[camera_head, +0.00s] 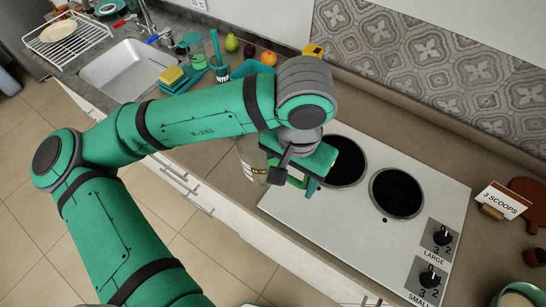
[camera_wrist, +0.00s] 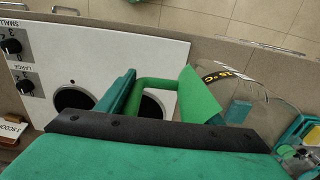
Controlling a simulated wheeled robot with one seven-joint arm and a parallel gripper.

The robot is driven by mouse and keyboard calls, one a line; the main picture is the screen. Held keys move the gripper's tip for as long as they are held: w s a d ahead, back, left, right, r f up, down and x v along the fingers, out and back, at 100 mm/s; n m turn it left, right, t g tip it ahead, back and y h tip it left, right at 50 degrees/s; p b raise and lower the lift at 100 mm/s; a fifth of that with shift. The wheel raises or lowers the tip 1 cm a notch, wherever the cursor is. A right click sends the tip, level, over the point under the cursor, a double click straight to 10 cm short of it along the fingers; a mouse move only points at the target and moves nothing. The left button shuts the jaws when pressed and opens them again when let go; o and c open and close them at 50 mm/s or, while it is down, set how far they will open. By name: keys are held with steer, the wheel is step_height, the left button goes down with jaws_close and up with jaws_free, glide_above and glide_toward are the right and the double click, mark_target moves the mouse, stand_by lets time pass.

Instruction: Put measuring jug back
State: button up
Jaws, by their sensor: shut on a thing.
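My gripper (camera_head: 300,178) is over the front left part of the white hob, shut on a green handle, which shows between the fingers in the wrist view (camera_wrist: 155,84). The handle seems to belong to the clear measuring jug (camera_head: 252,160), partly hidden behind my gripper and arm. The jug's see-through body, with a dark label strip, shows at the right in the wrist view (camera_wrist: 255,90). I cannot tell whether its base touches the counter.
The white hob (camera_head: 345,225) has dark round plates and two knobs. A "3 SCOOPS" card (camera_head: 502,200) stands at the right. The sink (camera_head: 125,70), a dish rack (camera_head: 68,42), a yellow sponge (camera_head: 171,75) and several fruits are farther back. Bare counter runs behind the hob.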

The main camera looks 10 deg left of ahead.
steer(key=w+a+f, duration=0.1)
steer(key=w+a, duration=0.1)
steer(key=w, duration=0.1)
steer(key=w+a+f, duration=0.1)
steer(key=w, duration=0.1)
steer(key=shift+f, duration=0.35)
steer(key=f, duration=0.1)
steer(key=w+a+f, duration=0.1)
steer(key=w+f, duration=0.1)
steer(key=shift+w+a+f, duration=0.2)
steer(key=shift+a+f, duration=0.15)
steer(key=shift+f, duration=0.05)
steer(key=shift+w+f, duration=0.45)
steer(key=shift+f, duration=0.15)
steer(key=shift+w+a+f, duration=0.1)
steer(key=shift+f, duration=0.8)
steer(key=shift+w+a+f, duration=0.1)
steer(key=shift+f, duration=0.8)
steer(key=shift+f, duration=0.1)
steer(key=o, duration=1.6)
steer(key=shift+c, duration=0.2)
step_height(320, 180, up, 12)
